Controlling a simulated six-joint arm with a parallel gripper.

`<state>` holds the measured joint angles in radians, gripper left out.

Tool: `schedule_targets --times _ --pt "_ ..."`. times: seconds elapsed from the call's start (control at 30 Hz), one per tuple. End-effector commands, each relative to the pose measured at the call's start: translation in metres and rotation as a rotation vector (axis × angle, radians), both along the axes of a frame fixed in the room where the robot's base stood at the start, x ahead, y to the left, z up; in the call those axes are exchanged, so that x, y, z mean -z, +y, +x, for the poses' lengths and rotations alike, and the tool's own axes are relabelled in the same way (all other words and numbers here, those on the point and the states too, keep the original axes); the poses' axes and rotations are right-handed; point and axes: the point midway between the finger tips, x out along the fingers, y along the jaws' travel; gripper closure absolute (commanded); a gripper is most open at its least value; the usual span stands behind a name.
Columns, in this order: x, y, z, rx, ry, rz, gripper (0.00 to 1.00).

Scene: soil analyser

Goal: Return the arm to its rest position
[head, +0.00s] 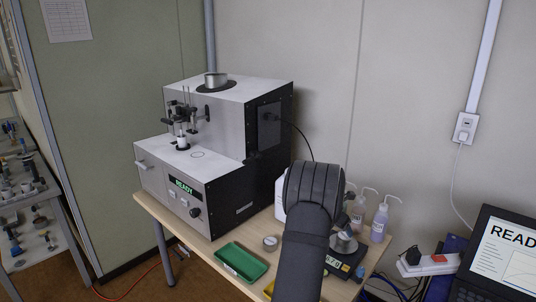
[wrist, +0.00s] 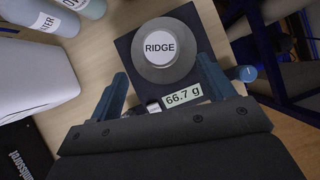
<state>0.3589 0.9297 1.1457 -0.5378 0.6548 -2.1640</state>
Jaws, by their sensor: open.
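In the wrist view my gripper (wrist: 163,68) is open, its two blue fingers spread apart. A grey round tin labelled RIDGE (wrist: 170,43) sits on the dark scale (wrist: 128,50), ahead of and between the fingers in that view. The scale display reads 66.7 g (wrist: 182,96). No finger visibly touches the tin; the height gap cannot be told. In the head view my dark arm reaches over the front right of the table, and the fingers are hidden behind it. The tin (head: 344,243) and scale (head: 340,266) show just right of the arm.
The soil analyser (head: 225,150) shows READY at the table's left. A green tray (head: 242,262) and a small round gauge (head: 270,242) lie in front of it. Wash bottles (head: 380,222) stand behind the scale. A laptop (head: 500,260) and power strip (head: 428,265) are at right.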

Motion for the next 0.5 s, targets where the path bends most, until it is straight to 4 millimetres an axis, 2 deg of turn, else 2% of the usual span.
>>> schedule_targets --times 0.3,0.5 --pt "0.048 -0.025 0.016 0.001 0.002 0.001 0.25" --pt "0.067 -0.036 0.024 0.0 0.001 0.001 0.25"
